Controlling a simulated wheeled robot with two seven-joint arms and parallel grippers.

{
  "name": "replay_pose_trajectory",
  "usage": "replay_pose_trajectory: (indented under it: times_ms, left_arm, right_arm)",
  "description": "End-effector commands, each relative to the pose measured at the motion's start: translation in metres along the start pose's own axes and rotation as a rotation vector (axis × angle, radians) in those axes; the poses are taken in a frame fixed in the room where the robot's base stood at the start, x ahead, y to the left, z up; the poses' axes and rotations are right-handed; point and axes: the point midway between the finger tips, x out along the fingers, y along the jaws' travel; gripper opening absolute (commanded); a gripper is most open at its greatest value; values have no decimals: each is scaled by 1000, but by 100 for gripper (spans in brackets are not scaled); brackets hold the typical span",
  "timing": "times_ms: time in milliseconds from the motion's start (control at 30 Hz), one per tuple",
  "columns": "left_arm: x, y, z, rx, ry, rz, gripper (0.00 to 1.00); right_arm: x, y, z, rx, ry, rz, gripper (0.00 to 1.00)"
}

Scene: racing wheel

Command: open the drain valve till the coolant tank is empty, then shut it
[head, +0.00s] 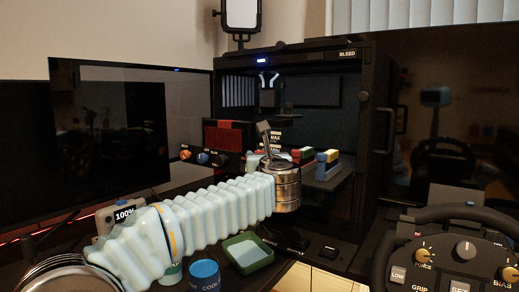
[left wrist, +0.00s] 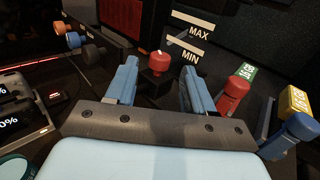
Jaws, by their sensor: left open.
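My left gripper (left wrist: 158,70) is open, its two blue fingers spread apart. A red knob on a dark stem (left wrist: 158,62) shows between the fingers in the left wrist view, apart from both; I cannot tell how far beyond the tips it lies or whether it is the drain valve. MAX and MIN labels (left wrist: 190,36) mark the dark panel just behind it; they also show in the head view (head: 275,137). No coolant level can be made out. In the head view my left arm reaches to the case, and its end hides the fingers and the red knob. My right gripper is out of view.
Red (left wrist: 232,94) and blue (left wrist: 290,135) levers with green and yellow tags stand close right of the gripper. Several coloured knobs (head: 203,158) sit to its left. A green-rimmed tray (head: 248,252) and blue-topped can (head: 204,272) stand below the arm; a steering wheel (head: 455,250) is at right.

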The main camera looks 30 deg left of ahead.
Motion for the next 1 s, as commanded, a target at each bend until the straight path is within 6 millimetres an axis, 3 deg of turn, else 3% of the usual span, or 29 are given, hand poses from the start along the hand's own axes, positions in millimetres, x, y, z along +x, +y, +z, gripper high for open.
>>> replay_pose_trajectory:
  times_ms: [100, 300, 667, 1000]
  left_arm:
    - [25, 0, 2, 2, 0, 3, 53]
    - [48, 0, 1, 3, -1, 1, 53]
    - [54, 0, 0, 2, -1, -1, 53]
    - [54, 0, 0, 2, -1, -1, 4]
  right_arm:
    - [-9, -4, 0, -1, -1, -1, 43]
    - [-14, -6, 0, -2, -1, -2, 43]
    - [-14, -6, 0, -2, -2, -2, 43]
    - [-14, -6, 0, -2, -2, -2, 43]
